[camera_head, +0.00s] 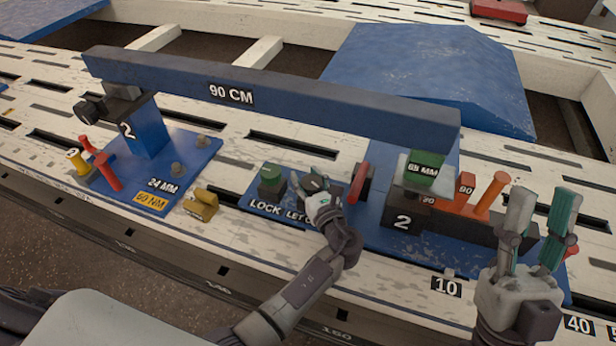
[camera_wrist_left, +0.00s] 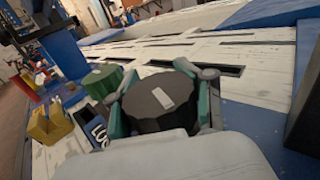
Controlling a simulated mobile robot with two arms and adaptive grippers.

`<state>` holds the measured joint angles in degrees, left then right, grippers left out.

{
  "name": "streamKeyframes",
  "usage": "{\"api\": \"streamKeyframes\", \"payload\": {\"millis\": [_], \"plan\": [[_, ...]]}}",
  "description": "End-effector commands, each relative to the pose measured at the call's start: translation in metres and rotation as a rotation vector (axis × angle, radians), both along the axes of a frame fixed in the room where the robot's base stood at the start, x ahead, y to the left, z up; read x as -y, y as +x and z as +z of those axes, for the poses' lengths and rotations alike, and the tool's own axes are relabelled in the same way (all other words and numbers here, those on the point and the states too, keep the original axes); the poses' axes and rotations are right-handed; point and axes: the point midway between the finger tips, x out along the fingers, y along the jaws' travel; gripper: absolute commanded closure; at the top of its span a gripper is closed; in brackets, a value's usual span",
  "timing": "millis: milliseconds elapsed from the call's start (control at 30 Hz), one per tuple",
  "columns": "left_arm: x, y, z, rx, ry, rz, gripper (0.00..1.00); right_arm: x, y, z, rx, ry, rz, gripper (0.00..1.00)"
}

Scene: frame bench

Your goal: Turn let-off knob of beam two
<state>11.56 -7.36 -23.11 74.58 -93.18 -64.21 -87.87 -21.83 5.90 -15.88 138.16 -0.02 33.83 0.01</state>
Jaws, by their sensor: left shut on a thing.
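The let-off knob (camera_head: 312,183) is dark and round and sits on a blue plate labelled LOCK and LET-OFF, the second label partly covered. My left gripper (camera_head: 322,200) is shut on it from the front. In the left wrist view the knob (camera_wrist_left: 160,98) sits between the two fingers with a pale mark on top. A green knob (camera_head: 271,180) stands just left of it above the LOCK label. The blue beam (camera_head: 280,97), marked 90 CM, rests above on two supports marked 2. My right gripper (camera_head: 537,228) is open and empty at the right, fingers pointing up.
A red lever (camera_head: 358,183) stands close right of the let-off knob. The right support carries a green 65 MM block (camera_head: 422,168) and orange parts (camera_head: 490,192). A yellow clip (camera_head: 201,205) lies left of the lock plate. Red and yellow pegs stand at the left support.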

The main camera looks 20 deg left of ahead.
Motion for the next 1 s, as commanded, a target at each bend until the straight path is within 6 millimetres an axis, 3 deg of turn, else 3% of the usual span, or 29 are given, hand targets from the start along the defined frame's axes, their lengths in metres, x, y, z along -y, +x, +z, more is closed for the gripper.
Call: {"api": "streamKeyframes", "payload": {"millis": [433,467,533,1000], "plan": [[0.0028,-0.0032,-0.0057,-0.01,-0.006,0.008,0.87,0.0,-0.0009,0.0019,0.013,0.002,0.001,0.63],[0.0028,-0.0032,-0.0057,-0.01,-0.006,0.008,0.5,0.0,-0.0008,0.0019,0.013,0.002,0.001,0.63],[0.0026,-0.0028,-0.0052,-0.009,-0.006,0.008,0.39,0.0,-0.0008,0.0019,0.012,0.002,0.002,0.63],[0.0005,-0.0008,-0.0014,-0.002,-0.002,0.009,0.37,0.0,0.0003,-0.0016,-0.001,0.002,0.0,0.63]]}}
